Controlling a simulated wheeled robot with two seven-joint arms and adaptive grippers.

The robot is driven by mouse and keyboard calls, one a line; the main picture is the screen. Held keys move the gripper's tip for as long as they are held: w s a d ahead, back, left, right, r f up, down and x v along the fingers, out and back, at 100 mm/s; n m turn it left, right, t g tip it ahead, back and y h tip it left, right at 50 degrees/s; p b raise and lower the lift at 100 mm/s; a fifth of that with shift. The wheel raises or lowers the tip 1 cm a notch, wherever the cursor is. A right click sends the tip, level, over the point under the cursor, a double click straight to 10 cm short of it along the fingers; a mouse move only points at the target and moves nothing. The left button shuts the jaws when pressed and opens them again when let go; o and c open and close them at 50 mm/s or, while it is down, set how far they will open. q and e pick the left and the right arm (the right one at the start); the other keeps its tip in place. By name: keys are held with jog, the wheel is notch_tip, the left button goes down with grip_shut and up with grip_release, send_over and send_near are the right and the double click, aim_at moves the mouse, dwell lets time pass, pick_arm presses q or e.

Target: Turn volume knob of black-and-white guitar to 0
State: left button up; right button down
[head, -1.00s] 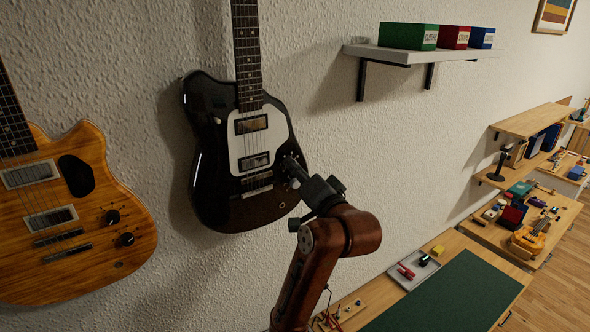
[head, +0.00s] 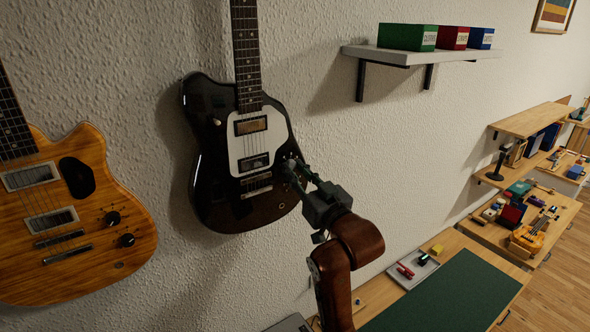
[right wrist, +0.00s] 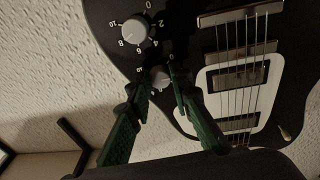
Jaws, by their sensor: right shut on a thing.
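The black-and-white guitar (head: 215,195) hangs on the wall, black body with a white plate. My right gripper (head: 292,168) is at the guitar's right edge, over its knobs. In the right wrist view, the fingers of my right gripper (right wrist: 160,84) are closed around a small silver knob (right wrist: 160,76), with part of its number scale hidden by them. A second, larger-looking silver knob (right wrist: 135,30) with a scale from 0 to 10 is free beside it. I cannot read which knob is the volume one. My left gripper is out of view.
An orange wooden guitar (head: 85,220) hangs to the left. A shelf (head: 405,54) with green, red and blue boxes is at the upper right. Below right, a desk has a green mat (head: 450,295) and a small tray (head: 413,268).

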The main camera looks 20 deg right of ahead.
aim_at(288, 126)
jog(key=n+y+p, duration=0.1)
jog(key=n, duration=0.4)
jog(key=shift+d, duration=0.15)
jog(key=n+y+p, duration=0.1)
jog(key=n, duration=0.4)
jog(key=shift+n, duration=0.3)
jog(key=c, duration=1.7)
grip_release()
jog(key=shift+c, duration=0.2)
notch_tip(288, 126, up, 10)
jog(key=shift+f, duration=0.1)
